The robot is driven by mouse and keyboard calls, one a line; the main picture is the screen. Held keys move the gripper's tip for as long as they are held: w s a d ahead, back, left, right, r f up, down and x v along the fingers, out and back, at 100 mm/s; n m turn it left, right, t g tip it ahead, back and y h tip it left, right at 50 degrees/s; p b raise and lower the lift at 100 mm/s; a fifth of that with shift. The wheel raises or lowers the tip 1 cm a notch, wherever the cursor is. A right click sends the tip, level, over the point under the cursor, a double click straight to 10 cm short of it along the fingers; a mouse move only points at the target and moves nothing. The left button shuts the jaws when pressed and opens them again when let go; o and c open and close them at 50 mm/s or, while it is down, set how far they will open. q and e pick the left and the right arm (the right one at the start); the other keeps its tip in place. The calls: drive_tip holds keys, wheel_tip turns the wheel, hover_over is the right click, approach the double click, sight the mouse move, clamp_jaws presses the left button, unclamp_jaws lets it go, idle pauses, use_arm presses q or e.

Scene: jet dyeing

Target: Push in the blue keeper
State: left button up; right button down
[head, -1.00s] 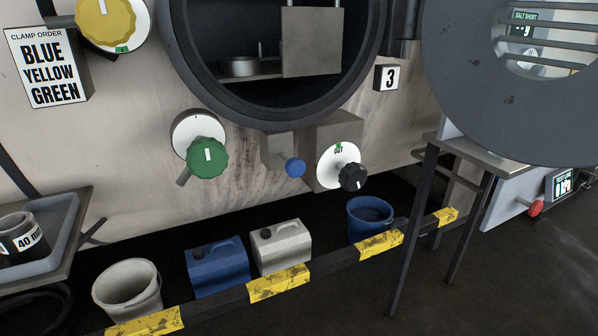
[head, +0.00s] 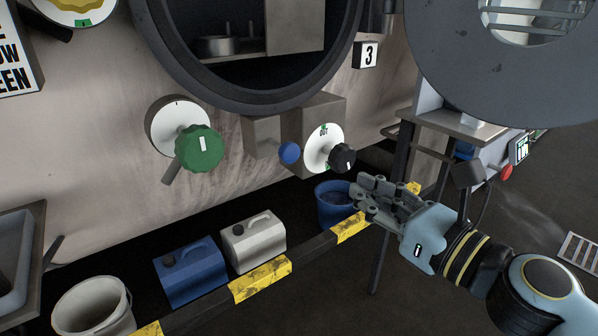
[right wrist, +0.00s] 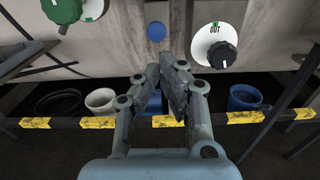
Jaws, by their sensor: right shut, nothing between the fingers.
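The blue keeper (head: 289,153) is a round blue knob on the front of a metal box under the round opening, between the green knob and the black knob. It also shows in the right wrist view (right wrist: 156,32), above the fingers. My right gripper (head: 362,190) is shut and empty. In the head view it is right of and lower than the blue keeper, in front of the blue bucket, apart from the keeper. In the right wrist view its fingers point up toward the machine wall. My left gripper is not in view.
A green knob (head: 199,146) is left of the keeper. A black knob (head: 341,158) on a white dial marked OUT is close on its right. Blue (head: 190,272) and pale (head: 253,242) canisters and buckets stand below, behind a yellow-black rail (head: 259,281). A table stands at right.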

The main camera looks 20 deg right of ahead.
drive_tip(key=p, duration=0.1)
approach(297, 153)
drive_tip(key=x, duration=0.6)
drive_tip(key=shift+f, duration=0.1)
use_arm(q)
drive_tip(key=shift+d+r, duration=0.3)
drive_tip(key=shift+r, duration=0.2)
use_arm(e)
drive_tip(key=shift+w+a, duration=0.25)
drive_tip(key=shift+w, duration=0.4)
drive_tip(key=shift+x, duration=1.45)
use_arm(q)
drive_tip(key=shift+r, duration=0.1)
